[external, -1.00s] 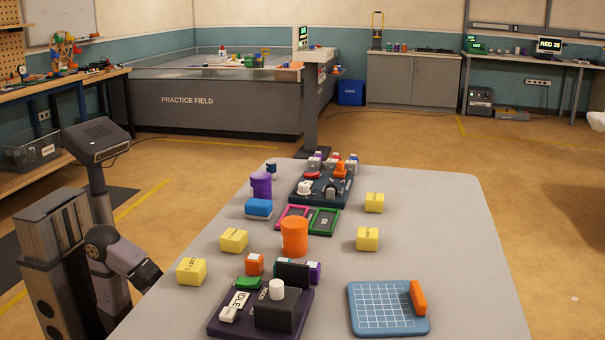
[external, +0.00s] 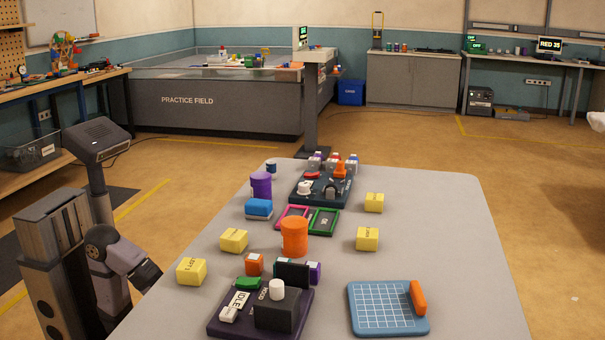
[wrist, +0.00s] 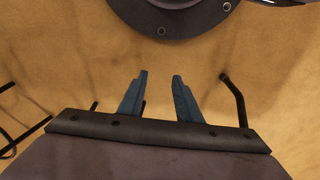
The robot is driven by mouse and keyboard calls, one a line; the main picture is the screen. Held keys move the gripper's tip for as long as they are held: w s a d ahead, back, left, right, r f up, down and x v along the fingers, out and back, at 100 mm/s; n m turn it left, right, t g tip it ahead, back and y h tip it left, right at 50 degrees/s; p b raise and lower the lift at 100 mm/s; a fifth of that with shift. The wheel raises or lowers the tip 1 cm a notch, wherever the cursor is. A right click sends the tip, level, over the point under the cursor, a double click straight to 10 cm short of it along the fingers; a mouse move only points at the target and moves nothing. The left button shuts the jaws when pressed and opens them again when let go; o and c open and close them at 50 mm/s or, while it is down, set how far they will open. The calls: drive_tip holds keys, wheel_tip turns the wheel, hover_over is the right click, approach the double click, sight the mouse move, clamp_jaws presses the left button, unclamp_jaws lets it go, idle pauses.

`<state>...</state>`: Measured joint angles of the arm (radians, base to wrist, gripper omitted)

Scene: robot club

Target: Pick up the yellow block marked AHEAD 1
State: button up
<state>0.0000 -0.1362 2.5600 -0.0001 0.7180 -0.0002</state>
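Several yellow blocks lie on the grey table in the external view. One is at the left edge (external: 191,272), and another is a little farther back (external: 233,241). Two are on the right side, a nearer one (external: 367,239) and a farther one (external: 374,203). They carry dark lettering, too small for me to tell which reads AHEAD 1. My gripper (wrist: 160,75) shows in the wrist view with its two blue fingers apart and nothing between them. Tan floor lies beyond the fingers; no block shows there. In the external view my arm is left of the table, and the fingers cannot be made out.
An orange cylinder (external: 294,237) stands mid-table, near pink and green trays (external: 325,222). A purple cylinder (external: 261,185) and a blue-topped block (external: 258,208) are farther back left. A dark device board (external: 221,325) and a blue grid plate (external: 375,325) are in front. The right side is mostly clear.

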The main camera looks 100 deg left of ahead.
drive_tip(key=o, duration=0.8)
drive_tip(key=shift+c, duration=0.2)
